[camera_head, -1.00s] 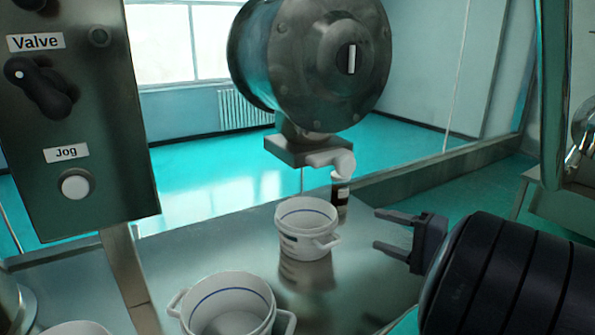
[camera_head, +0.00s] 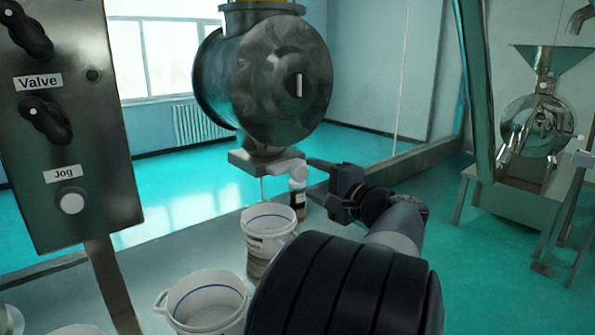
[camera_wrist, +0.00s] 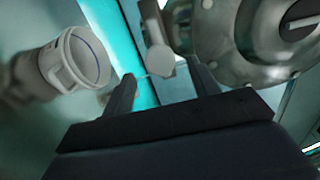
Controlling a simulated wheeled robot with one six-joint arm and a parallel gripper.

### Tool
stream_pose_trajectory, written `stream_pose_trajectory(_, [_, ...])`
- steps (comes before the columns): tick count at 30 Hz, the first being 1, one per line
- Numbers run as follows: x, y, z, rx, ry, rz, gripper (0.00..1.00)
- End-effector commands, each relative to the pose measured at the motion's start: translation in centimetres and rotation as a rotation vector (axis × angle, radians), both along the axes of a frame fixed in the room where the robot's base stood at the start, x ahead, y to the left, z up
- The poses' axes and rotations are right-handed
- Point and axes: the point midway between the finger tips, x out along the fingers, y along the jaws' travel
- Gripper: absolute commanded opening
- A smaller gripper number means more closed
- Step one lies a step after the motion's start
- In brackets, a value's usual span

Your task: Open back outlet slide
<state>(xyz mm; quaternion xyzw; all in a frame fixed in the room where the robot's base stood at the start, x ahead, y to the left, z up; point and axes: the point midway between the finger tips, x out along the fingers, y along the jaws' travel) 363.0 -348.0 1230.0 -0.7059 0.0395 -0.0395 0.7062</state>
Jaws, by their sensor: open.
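The outlet slide is a flat metal block (camera_head: 250,162) under the round steel drum, with a white handle (camera_head: 287,170) at its right end. My gripper (camera_head: 312,180) is open just to the right of this handle, with its fingers pointing left. In the wrist view the handle's round white end (camera_wrist: 160,61) appears between the two open fingertips of my gripper (camera_wrist: 160,72). I cannot tell whether a finger touches it.
Another bucket (camera_head: 210,306) is nearer. A control panel (camera_head: 68,130) stands at the left. The steel drum (camera_head: 268,88) hangs above the outlet.

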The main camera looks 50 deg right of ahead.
Motion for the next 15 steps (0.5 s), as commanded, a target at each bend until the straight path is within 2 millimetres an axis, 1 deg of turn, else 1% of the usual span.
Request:
stream_pose_trajectory(1, [1.1, 0.0, 0.2, 0.001, 0.0, 0.005, 0.57])
stream_pose_trajectory(3, [2.3, -0.2, 0.1, 0.001, 0.0, 0.004, 0.57])
stream_pose_trajectory(7, [4.1, -0.4, 0.1, 0.001, 0.0, 0.004, 0.57])
stream_pose_trajectory(11, [5.2, -0.5, 0.1, 0.0, 0.0, 0.002, 0.57])
stream_pose_trajectory(15, [5.6, -0.6, 0.0, -0.001, 0.0, 0.001, 0.57])
